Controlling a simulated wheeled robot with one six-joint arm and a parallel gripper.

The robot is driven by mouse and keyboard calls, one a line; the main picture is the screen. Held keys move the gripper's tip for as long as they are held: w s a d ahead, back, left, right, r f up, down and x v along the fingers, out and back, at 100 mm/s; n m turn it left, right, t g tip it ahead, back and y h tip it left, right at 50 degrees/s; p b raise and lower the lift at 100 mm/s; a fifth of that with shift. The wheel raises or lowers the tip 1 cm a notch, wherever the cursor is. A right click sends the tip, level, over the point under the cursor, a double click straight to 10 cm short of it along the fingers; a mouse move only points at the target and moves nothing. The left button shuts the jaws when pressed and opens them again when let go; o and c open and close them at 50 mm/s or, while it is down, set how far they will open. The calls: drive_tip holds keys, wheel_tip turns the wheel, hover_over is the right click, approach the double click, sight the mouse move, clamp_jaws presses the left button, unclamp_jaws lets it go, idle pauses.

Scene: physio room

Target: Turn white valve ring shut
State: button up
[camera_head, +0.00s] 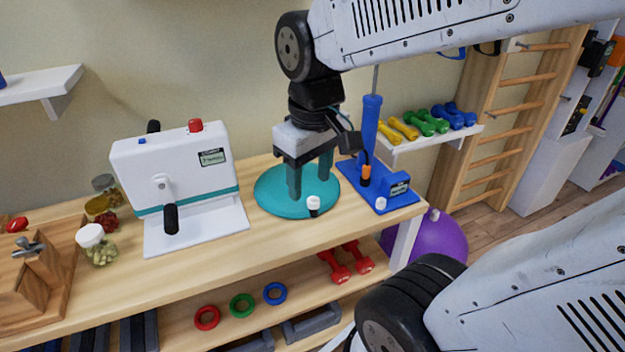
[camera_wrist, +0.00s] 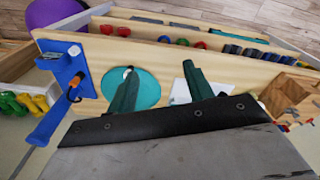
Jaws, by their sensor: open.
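A teal round cushion (camera_head: 268,198) lies on the wooden bench. A small white valve ring (camera_head: 313,203) with a dark lower part stands at its front edge. My gripper (camera_head: 310,186) points down over the cushion, its two teal-grey fingers apart with nothing between them. The fingertips are just behind and above the white valve; I cannot tell the exact gap. The wrist view also shows the cushion (camera_wrist: 146,93) and my gripper (camera_wrist: 160,70); one finger partly hides the valve there.
A blue pump (camera_head: 371,125) with an orange-tipped dark hose (camera_head: 365,172) and another white knob (camera_head: 380,204) stands close on the right. A white machine (camera_head: 170,175) with a black handle stands left. Jars (camera_head: 97,245) and a wooden block (camera_head: 40,275) are farther left. Clear bench lies in front.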

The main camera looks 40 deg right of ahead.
drive_tip(key=shift+s+a+r+m, duration=0.1)
drive_tip(key=shift+s+a+r, duration=0.1)
drive_tip(key=shift+s, duration=0.3)
drive_tip(key=shift+s+a+r+m, duration=0.1)
drive_tip(key=shift+s+a, duration=0.15)
drive_tip(key=shift+s, duration=0.25)
drive_tip(key=shift+s+a+r+m, duration=0.1)
drive_tip(key=shift+s+a+r, duration=0.1)
drive_tip(key=shift+s, duration=0.3)
drive_tip(key=shift+f, duration=0.1)
drive_tip(key=shift+c, duration=0.3)
